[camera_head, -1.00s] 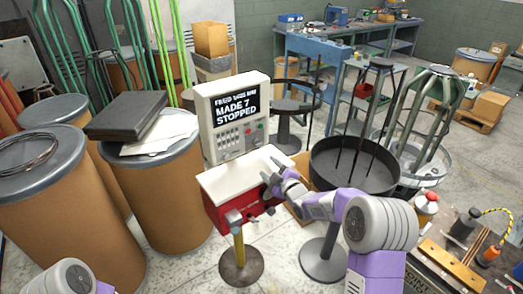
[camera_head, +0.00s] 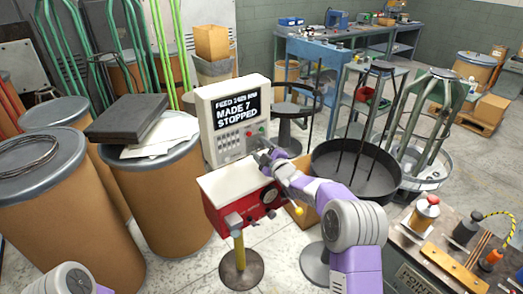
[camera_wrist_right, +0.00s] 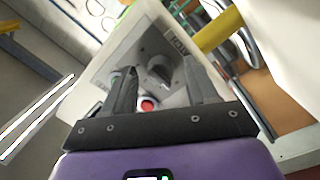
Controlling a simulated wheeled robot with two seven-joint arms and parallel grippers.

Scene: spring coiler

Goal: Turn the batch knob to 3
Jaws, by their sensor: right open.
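The control box (camera_head: 207,122) is pale, with a dark screen reading "MADE 7 STOPPED" and buttons below. My right gripper (camera_head: 262,150) is at the lower right of its panel. In the right wrist view the open fingers of my right gripper (camera_wrist_right: 158,66) face the panel (camera_wrist_right: 105,68). A dark round knob (camera_wrist_right: 160,68) shows between them, close to a small label (camera_wrist_right: 180,46) that I cannot read surely. I cannot tell the knob's setting or whether the fingers touch it. Only part of my left arm shows at the lower left; its gripper is out of view.
A red machine with a white top (camera_head: 235,182) stands on a post below the box. A black round pan (camera_head: 385,182) is at the right. Fibre drums (camera_head: 160,205) stand at the left, and a workbench (camera_head: 425,240) is at the lower right.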

